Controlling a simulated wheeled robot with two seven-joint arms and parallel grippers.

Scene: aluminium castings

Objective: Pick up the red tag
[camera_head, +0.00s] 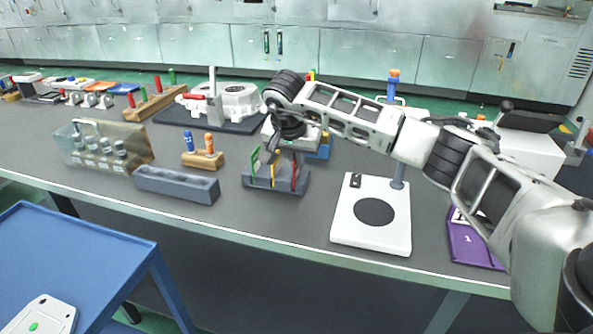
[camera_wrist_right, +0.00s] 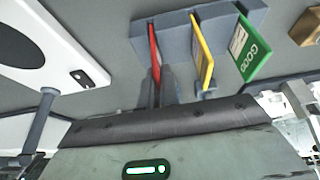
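The red tag (camera_wrist_right: 155,52) stands upright in a slot of the grey tag rack (camera_wrist_right: 180,30), in line with a yellow tag (camera_wrist_right: 203,52) and a green "GOOD" tag (camera_wrist_right: 243,50). In the head view the red tag (camera_head: 294,176) is at the rack's right end, with yellow in the middle and green at the left. My right gripper (camera_head: 286,152) points down just above the rack, close to the tags. My left gripper is out of view.
A white stand (camera_head: 370,240) with a black disc and a post is right of the rack. A grey slotted block (camera_head: 176,185) and a wooden block (camera_head: 204,160) with blue and orange pegs are left. A casting (camera_head: 235,100) lies behind. Bare table surrounds the rack's front.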

